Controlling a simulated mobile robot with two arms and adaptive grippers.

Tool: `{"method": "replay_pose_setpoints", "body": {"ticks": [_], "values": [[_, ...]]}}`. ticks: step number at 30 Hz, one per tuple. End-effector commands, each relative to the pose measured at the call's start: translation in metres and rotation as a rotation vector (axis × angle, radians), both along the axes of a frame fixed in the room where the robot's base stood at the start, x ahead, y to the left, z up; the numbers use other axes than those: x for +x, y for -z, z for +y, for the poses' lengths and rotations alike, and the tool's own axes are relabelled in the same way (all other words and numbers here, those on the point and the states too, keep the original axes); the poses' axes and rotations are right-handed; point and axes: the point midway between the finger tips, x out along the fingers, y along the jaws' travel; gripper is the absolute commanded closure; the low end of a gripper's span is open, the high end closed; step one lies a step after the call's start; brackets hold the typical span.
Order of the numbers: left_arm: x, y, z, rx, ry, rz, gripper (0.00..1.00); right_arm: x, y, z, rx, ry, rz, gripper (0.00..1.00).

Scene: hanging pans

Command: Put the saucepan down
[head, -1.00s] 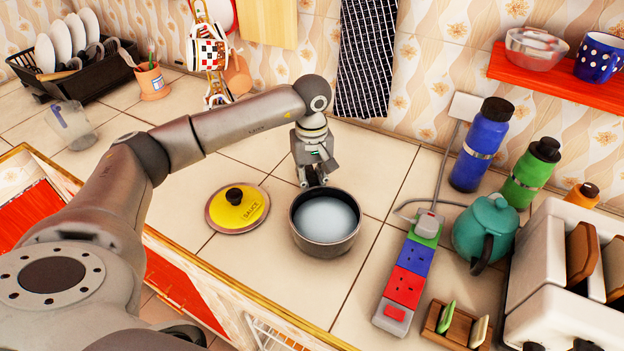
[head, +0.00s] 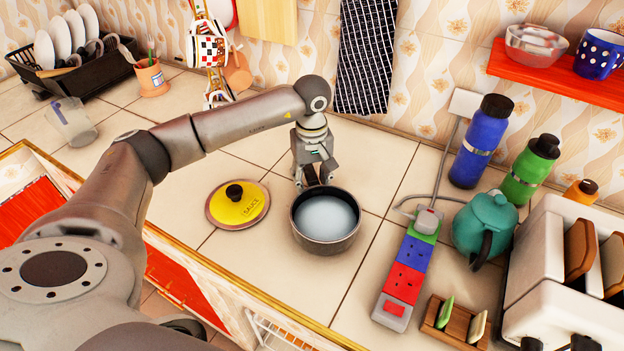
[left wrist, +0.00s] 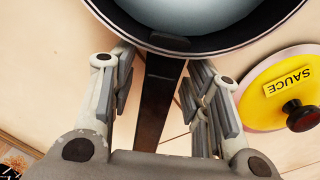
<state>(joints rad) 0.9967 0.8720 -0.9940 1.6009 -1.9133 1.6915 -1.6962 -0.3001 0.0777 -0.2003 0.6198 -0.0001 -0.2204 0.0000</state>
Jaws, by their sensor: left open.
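The saucepan (head: 326,238) stands upright on the tiled counter, dark outside with a pale grey inside. In the left wrist view the saucepan (left wrist: 200,42) fills the top, and its dark handle (left wrist: 157,105) runs down between the fingers. My left gripper (head: 312,184) is at the saucepan's far side, over the handle. In the left wrist view the left gripper (left wrist: 160,85) is open, with fingers apart on both sides of the handle. A yellow lid (head: 238,206) marked "SAUCE" lies flat to the left of the saucepan. My right gripper is not in view.
A power strip (head: 408,265) lies right of the saucepan, with a teal teapot (head: 484,226), bottles (head: 482,142) and a toaster (head: 560,270) beyond. A clear jug (head: 72,122) and black dish rack (head: 70,70) are at left. Bare tiles lie around the saucepan.

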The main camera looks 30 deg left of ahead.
Motion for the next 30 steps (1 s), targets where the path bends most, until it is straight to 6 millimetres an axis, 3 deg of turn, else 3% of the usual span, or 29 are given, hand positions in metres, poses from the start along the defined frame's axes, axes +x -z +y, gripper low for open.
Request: {"method": "replay_pose_setpoints", "body": {"ticks": [5, 12, 18, 30], "values": [[0.002, -0.023, 0.001, 0.000, -0.001, -0.006, 0.57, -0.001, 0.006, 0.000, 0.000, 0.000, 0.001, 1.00], [0.002, -0.075, 0.001, 0.000, 0.000, -0.006, 0.57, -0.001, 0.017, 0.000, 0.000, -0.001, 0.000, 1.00], [0.002, -0.108, 0.001, -0.001, 0.000, -0.003, 0.57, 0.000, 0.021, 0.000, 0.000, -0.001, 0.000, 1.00], [0.001, -0.121, 0.001, -0.001, 0.000, 0.001, 0.57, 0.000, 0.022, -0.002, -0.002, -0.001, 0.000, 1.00]]}}
